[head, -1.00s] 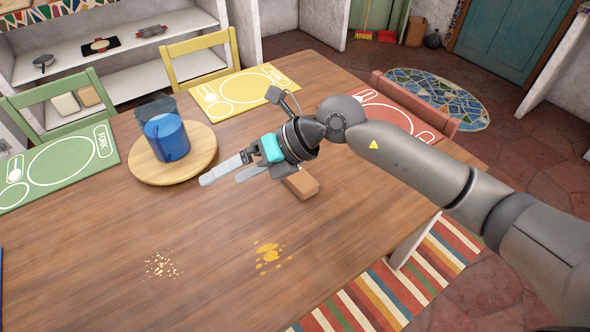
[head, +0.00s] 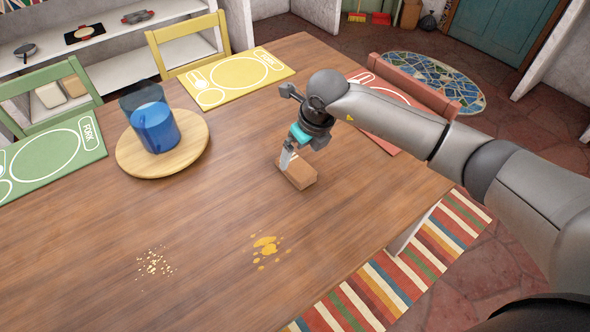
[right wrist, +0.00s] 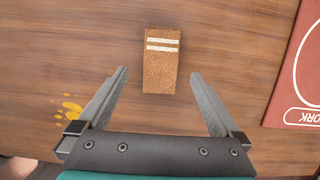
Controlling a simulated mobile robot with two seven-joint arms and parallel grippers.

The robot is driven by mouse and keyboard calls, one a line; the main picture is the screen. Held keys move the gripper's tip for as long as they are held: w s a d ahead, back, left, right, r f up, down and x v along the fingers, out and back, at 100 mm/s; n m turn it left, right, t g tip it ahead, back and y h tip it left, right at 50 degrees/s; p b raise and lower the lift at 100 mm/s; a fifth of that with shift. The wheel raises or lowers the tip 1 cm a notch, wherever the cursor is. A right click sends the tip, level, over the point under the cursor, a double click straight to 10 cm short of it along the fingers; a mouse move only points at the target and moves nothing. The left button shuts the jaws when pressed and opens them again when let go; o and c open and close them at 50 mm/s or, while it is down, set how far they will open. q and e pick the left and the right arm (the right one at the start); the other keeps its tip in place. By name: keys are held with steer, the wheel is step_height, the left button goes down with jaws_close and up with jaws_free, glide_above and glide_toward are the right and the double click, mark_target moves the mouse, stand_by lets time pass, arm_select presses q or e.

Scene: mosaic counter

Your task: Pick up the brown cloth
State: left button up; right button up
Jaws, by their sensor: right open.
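The brown cloth (head: 298,173) is a small block-shaped bundle lying on the wooden table near its right side. In the right wrist view the brown cloth (right wrist: 161,66) shows two pale stripes near one end. My right gripper (head: 286,160) points down just above the cloth and partly covers its far end. In the right wrist view the right gripper (right wrist: 162,75) is open, with its fingers spread wide to either side of the cloth's line and nothing between them. I cannot tell whether it touches the cloth. My left gripper is not in view.
A yellow spill (head: 265,247) and scattered crumbs (head: 155,263) lie on the table. A blue pitcher (head: 155,125) stands on a round wooden board (head: 135,160). Green (head: 50,157), yellow (head: 237,77) and red (head: 385,115) placemats lie along the edges.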

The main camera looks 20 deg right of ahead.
mark_target(295, 164)
steer(key=b+x, duration=0.1)
steer(key=x, duration=0.4)
steer(key=shift+w+f, duration=0.1)
steer(key=shift+w, duration=0.05)
steer(key=shift+f+b, duration=0.2)
steer(key=shift+b, duration=0.1)
steer(key=shift+w, duration=0.1)
steer(key=c, duration=1.4)
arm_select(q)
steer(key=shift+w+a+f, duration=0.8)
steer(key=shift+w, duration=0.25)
arm_select(e)
steer(key=shift+r, duration=0.1)
